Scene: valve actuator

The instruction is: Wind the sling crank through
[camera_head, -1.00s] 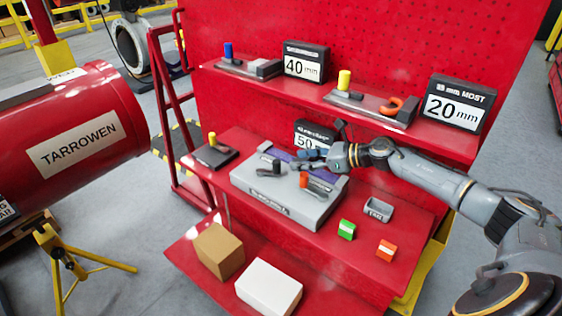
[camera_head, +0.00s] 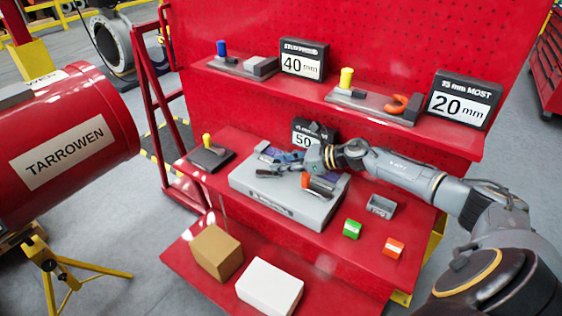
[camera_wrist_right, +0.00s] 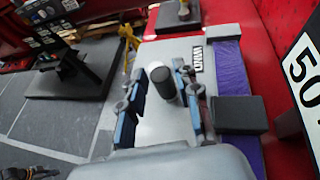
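A grey box-shaped device (camera_head: 275,203) sits on the middle red shelf, with an orange-topped lever (camera_head: 305,180) on its top. My right gripper (camera_head: 272,168) reaches over the device from the right. In the right wrist view my right gripper (camera_wrist_right: 160,97) is open, its blue-padded fingers on either side of an upright dark cylindrical knob (camera_wrist_right: 162,80). Gaps show between knob and fingers. The grey top (camera_wrist_right: 150,57) and a purple strip (camera_wrist_right: 232,78) lie beneath and beside it. The knob's lower part and arm are partly hidden. My left gripper is not in view.
A dark plate with a yellow post (camera_head: 207,157) stands left of the device. A small grey tray (camera_head: 381,206), a green block (camera_head: 352,228) and an orange block (camera_head: 393,247) lie right. A 50 sign (camera_head: 312,131) stands behind. Two boxes lie on the lower shelf.

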